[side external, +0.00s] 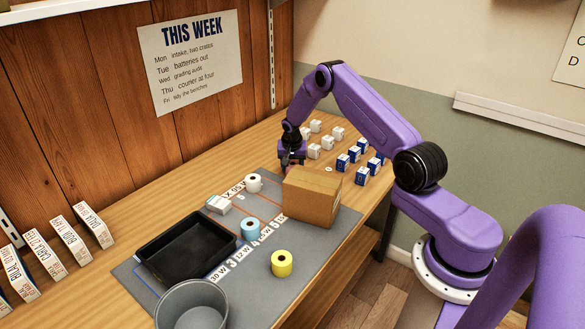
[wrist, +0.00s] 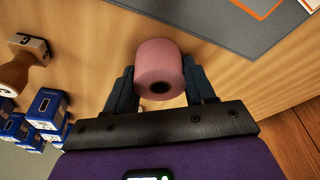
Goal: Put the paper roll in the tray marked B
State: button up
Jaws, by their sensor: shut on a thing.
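My gripper (side external: 291,160) is at the far side of the cardboard box in the side external view, its fingertips partly hidden there. In the wrist view my gripper (wrist: 160,76) is shut on a pink paper roll (wrist: 165,58), one finger on each side. The roll's dark core hole faces the camera. A black tray (side external: 158,272) lies empty on the grey mat at the left in the side external view; no letter B can be read on it. White (side external: 253,184), pale blue (side external: 250,229) and yellow (side external: 281,264) rolls stand on the mat.
The cardboard box (side external: 311,198) stands on the mat between my gripper and the front edge. A grey bin (side external: 190,303) is at the front. Blue boxes (side external: 361,176) and a wooden stamp (wrist: 18,72) are near my gripper.

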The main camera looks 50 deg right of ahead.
notch_tip(320, 180, up, 10)
jog(key=shift+f, duration=0.25)
jog(key=shift+r, duration=0.2)
jog(key=shift+a+r, duration=0.1)
jog(key=shift+a, duration=0.05)
jog(key=s+a+r+n+t+y, duration=0.1)
jog(key=s+a+r+n, duration=0.15)
jog(key=a, duration=1.35)
jog(key=s+a+r+n, duration=0.1)
jog(key=s+a+n, duration=0.3)
jog(key=a, duration=1.2)
jog(key=s+a+n, duration=0.2)
jog(key=s+a, duration=0.5)
jog(key=a, duration=0.3)
send_near(187, 253)
jog(key=shift+w+d+f+n+t+y, duration=0.2)
jog(key=shift+d+f+n+t+y, duration=0.15)
jog(key=shift+d+f, duration=0.4)
jog(key=shift+w+a+f, duration=0.2)
jog(key=shift+w+f, duration=0.15)
jog(key=shift+f, duration=1.65)
